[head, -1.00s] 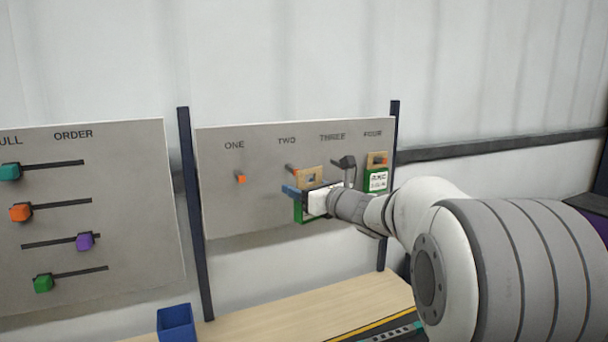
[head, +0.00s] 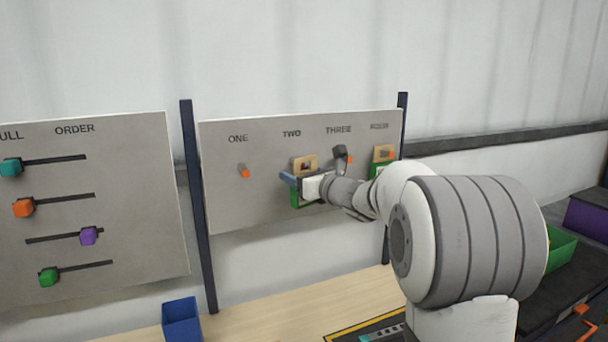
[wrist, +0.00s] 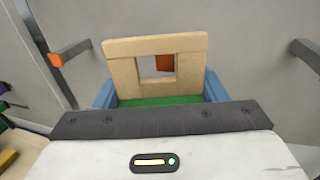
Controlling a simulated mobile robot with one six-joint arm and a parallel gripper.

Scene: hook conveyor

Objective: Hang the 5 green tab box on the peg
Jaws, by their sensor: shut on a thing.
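My gripper (head: 298,185) is shut on a green box (head: 303,199) with a tan tab on top. In the wrist view the blue fingers flank the green box (wrist: 160,101), and its tan tab (wrist: 120,72) stands upright with a square hole. The orange tip of a peg (wrist: 165,63) shows in that hole. In the head view the tab (head: 312,160) is in front of the board below the label TWO, covering that peg. I cannot tell whether the peg tip is through the hole or just behind it.
Peg ONE (head: 244,172) is empty on the board (head: 225,200). Peg THREE (head: 349,159) is partly behind my wrist. Another tan-tabbed green box (head: 378,171) hangs under FOUR. A second board (head: 130,210) with coloured sliders stands left. A blue bin (head: 181,318) is below.

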